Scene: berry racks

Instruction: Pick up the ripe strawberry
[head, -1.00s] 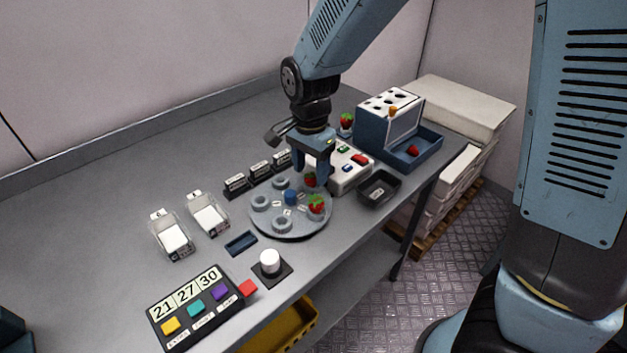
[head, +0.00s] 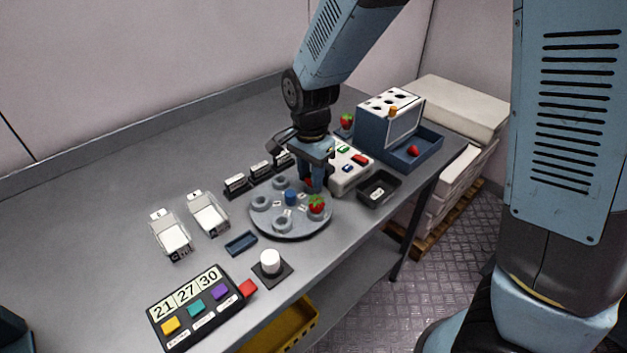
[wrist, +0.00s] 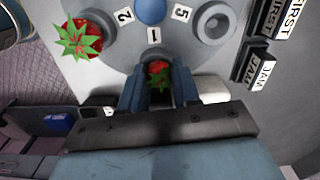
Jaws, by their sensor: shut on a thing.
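A round grey turntable (head: 265,226) on the bench carries ring-shaped holders and a blue centre knob (head: 291,197). My gripper (head: 314,184) is lowered over the turntable's far right side. It is shut on a red strawberry with green leaves (wrist: 158,70), which sits between the fingers beside the label 1 in the wrist view. In the head view the fingers hide most of this berry. A second, larger red strawberry (head: 317,204) sits on the turntable by the label 2, apart from my gripper; it also shows in the wrist view (wrist: 83,40).
A black tray (head: 393,192) and a white button box (head: 362,180) stand right of the turntable. A blue rack (head: 375,142) with a berry in its tray is behind. Dark label blocks (head: 236,187) stand left of my gripper.

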